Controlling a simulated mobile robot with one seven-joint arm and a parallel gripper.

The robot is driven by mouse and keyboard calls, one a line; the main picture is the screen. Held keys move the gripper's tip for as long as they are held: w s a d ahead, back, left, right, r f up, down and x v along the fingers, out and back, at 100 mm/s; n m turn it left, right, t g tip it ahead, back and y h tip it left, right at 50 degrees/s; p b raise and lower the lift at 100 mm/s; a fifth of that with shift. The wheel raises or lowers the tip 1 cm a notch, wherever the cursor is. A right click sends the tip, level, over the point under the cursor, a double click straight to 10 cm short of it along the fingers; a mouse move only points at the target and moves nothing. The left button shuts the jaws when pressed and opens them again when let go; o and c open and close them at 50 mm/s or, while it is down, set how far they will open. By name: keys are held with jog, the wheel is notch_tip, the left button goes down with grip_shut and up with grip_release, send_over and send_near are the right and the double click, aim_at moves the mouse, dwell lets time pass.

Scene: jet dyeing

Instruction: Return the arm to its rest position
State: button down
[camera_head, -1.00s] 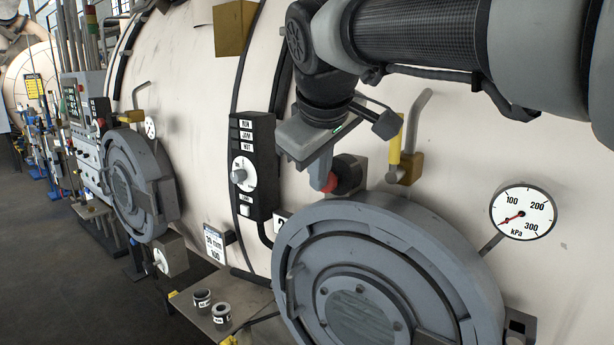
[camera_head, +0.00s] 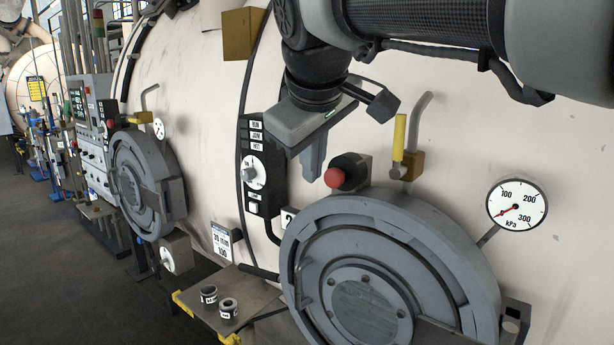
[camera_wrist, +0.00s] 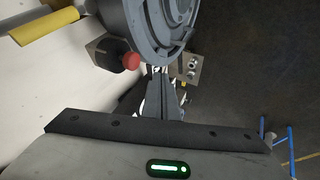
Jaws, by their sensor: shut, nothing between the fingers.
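My gripper (camera_head: 314,165) hangs from my arm in front of the cream machine body (camera_head: 215,120), pointing down, its fingers together with nothing between them. In the head view it is above the large round grey door (camera_head: 365,300). It is just left of the red button (camera_head: 334,177), with a gap between them in the picture. In the wrist view my gripper (camera_wrist: 163,85) shows as grey fingers in the middle, below the door (camera_wrist: 165,25) and right of the red button (camera_wrist: 131,61).
A yellow-handled lever (camera_head: 399,138) and a pressure gauge (camera_head: 517,204) stick out at the right. A black control box (camera_head: 262,170) with a dial is behind my gripper. A small shelf (camera_head: 250,297) carries two small cylinders. The dark floor (camera_head: 60,270) is open at the left.

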jog(key=v, duration=0.6)
jog(key=s+d+f+m, duration=0.3)
jog(key=s+d+f, duration=0.1)
jog(key=f, duration=0.4)
jog(key=s+d+f+m+g, duration=0.1)
jog(key=s+d+f+m, duration=0.2)
jog(key=f, duration=0.6)
jog(key=s+d+f+m, duration=0.3)
jog(key=s+d+f, duration=0.3)
jog(key=s+f, duration=0.1)
jog(key=shift+f+g, duration=0.4)
jog(key=shift+f, duration=0.35)
